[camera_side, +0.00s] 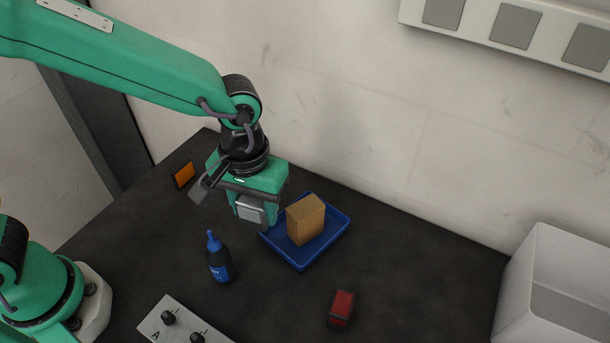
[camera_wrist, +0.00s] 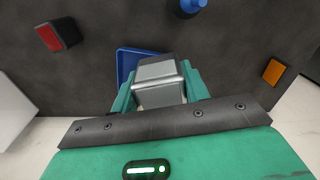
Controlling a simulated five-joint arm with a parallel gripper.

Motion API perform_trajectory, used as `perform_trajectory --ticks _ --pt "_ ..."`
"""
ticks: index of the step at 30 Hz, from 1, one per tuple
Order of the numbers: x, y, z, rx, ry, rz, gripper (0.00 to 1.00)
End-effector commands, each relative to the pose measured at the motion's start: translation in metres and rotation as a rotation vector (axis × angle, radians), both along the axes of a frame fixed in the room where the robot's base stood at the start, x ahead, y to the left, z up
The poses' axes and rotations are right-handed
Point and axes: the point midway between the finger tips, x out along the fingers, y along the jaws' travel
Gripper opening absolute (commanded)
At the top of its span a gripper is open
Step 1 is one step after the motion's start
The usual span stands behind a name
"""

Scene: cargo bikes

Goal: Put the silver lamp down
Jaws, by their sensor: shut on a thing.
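My gripper (camera_side: 257,214) points down over the dark table and is shut on the silver lamp (camera_side: 249,208). In the wrist view the silver lamp (camera_wrist: 160,82), a grey block with a dark far end, sits between the green fingers. In the side view the lamp appears near the left corner of the blue tray (camera_side: 303,268). I cannot tell its exact height, and its underside is hidden. The tray also shows partly behind the lamp in the wrist view (camera_wrist: 124,62).
A brown box (camera_side: 305,220) stands in the tray. A dark bottle with a blue cap (camera_side: 220,261) stands left of the tray. A red lamp (camera_side: 341,308) lies in front, an orange reflector (camera_side: 184,175) at the back left. A white bin (camera_side: 555,290) is at right. Bare table lies between.

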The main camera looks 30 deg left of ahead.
Motion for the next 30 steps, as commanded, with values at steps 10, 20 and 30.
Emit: perform_trajectory --ticks 10,20,30 --pt "0.005 -0.098 0.004 0.000 0.000 -0.078 0.22" --pt "-0.015 -0.190 0.002 -0.001 0.000 -0.147 0.22" --pt "-0.044 -0.250 -0.003 -0.001 0.000 -0.192 0.22"
